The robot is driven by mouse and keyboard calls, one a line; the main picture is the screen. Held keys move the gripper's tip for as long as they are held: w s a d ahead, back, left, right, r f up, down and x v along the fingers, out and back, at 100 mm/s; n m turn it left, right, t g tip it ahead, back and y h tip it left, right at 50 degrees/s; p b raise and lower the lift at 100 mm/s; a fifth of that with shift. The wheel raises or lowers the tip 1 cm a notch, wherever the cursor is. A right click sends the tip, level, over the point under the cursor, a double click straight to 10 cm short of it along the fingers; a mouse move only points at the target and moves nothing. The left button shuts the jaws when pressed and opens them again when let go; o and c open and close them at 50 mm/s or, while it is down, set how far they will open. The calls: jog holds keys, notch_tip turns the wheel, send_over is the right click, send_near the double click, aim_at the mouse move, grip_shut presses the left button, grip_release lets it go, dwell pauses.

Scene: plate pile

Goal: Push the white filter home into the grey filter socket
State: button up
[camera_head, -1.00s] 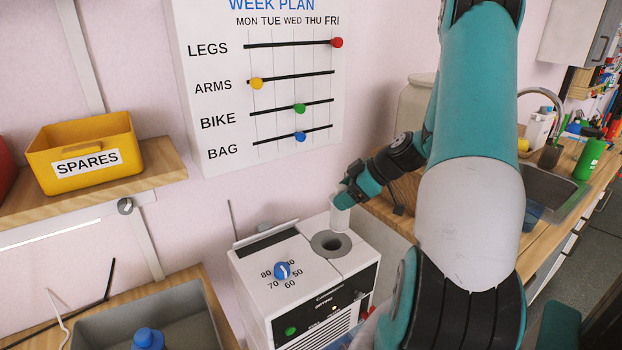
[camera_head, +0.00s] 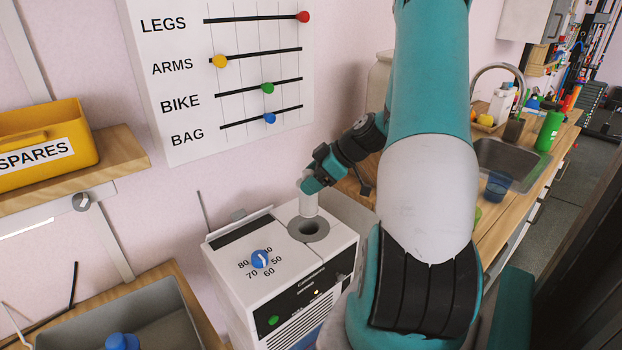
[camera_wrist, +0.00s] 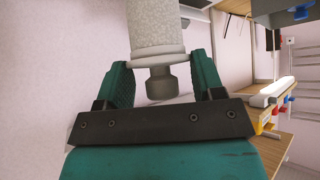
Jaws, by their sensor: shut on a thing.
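My gripper (camera_head: 313,182) is shut on the white filter (camera_head: 308,204), just above the white machine. In the wrist view my gripper (camera_wrist: 162,84) has its two green fingers either side of the filter's narrow grey knob; the filter's pale body (camera_wrist: 158,28) and its flange lie beyond the fingers. The grey filter socket (camera_head: 294,232) is a round ring with a dark hole in the machine's top. In the head view the filter's lower end overlaps the ring's back edge, and the hole shows open in front of it. I cannot tell the height gap. The filter looks about upright.
The white machine (camera_head: 232,262) has a blue dial (camera_head: 260,259) left of the socket and a thin rod at its back left. The week-plan board (camera_head: 190,130) hangs on the wall behind. A grey bin (camera_head: 60,332) is at lower left; a wooden counter with a sink is at right.

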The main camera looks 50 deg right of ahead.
jog(key=shift+f+b, duration=1.55)
jog(key=shift+f, duration=0.5)
jog(key=shift+b, duration=0.55)
jog(key=shift+f+b, duration=4.15)
jog(key=shift+f, duration=0.3)
jog(key=o, duration=1.3)
jog(key=v, duration=1.7)
jog(key=shift+s+d+r, duration=0.1)
jog(key=shift+d+r, duration=0.05)
jog(key=shift+r, duration=0.1)
